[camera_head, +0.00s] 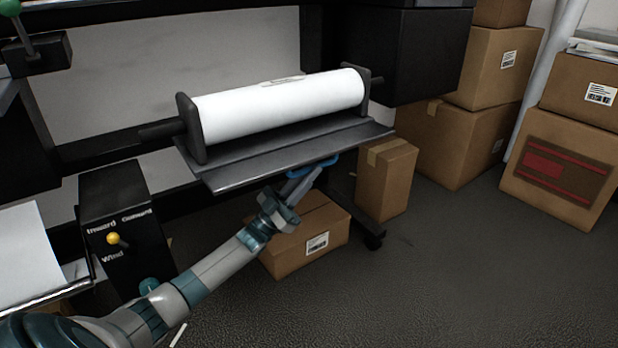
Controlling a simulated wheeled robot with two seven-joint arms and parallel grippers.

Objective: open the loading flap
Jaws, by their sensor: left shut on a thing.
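The loading flap (300,158) is a dark grey plate that juts forward below a white film roll (280,106). A blue handle (318,166) sits at the flap's front edge, right of its middle. My left gripper (305,180) reaches up from the lower left and is shut on the blue handle. Its fingers cover part of the handle. The roll lies between two dark end holders on the machine. My right gripper is not in view.
A control box (125,225) with a yellow lever stands at the left. A cardboard box (310,237) lies on the floor below the flap, behind my left arm. More boxes (457,140) are stacked at the right. The floor at the lower right is clear.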

